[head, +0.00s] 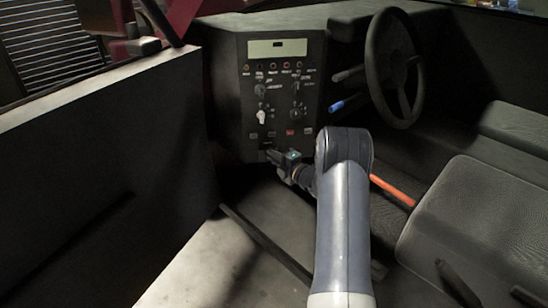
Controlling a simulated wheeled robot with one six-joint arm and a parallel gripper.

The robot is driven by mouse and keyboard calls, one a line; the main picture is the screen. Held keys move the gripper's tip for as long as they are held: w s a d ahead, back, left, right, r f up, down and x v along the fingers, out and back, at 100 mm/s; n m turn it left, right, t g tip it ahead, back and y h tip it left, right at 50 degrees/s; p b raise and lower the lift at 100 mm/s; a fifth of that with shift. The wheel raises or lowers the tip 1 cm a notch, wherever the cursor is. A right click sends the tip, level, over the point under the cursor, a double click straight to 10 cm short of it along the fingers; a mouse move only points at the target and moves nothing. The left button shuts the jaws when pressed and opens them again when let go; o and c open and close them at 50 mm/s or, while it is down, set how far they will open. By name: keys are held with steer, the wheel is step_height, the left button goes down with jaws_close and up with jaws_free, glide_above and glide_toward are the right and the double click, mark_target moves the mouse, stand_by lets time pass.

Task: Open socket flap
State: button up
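The control panel (283,85) on the dashboard faces me, with several knobs, coloured buttons and a row of small switches. I cannot make out a socket flap clearly; the lowest part of the panel is small, dark and partly behind my gripper. My gripper (271,156) is at the panel's lower edge, below the small switches, pointing left and away from me. Its fingers are dark and small here. I cannot tell whether they are apart, or whether they touch the panel.
A steering wheel (395,68) with a blue-tipped stalk (336,106) is to the right of the panel. An orange-red lever (393,190) lies beside the seat (475,215). A large dark door panel (110,170) stands at left. The pale floor (215,260) below is mostly clear.

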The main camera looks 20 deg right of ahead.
jaws_close()
steer(key=shift+f, duration=0.1)
steer(key=shift+s+a+f+n+t+y+b, duration=0.1)
steer(key=shift+s+f+n+t+y+b, duration=0.5)
steer(key=shift+n+y+b, duration=1.55)
steer(key=shift+s+a+f+n+t+y+b, duration=0.1)
steer(key=shift+f+n+t+y+b, duration=0.8)
steer(key=shift+b, duration=2.25)
steer(key=shift+s+a+f+n+t+y+b, duration=0.1)
steer(key=shift+s+f+n+t+y+b, duration=0.25)
steer(key=shift+f+n+t+y+b, duration=1.35)
steer(key=shift+r+n+g+h+b, duration=0.25)
steer(key=shift+r+n+g+b, duration=0.35)
steer(key=shift+g+b, duration=0.4)
steer(key=shift+r, duration=0.1)
steer(key=shift+o, duration=2.2)
jaws_free()
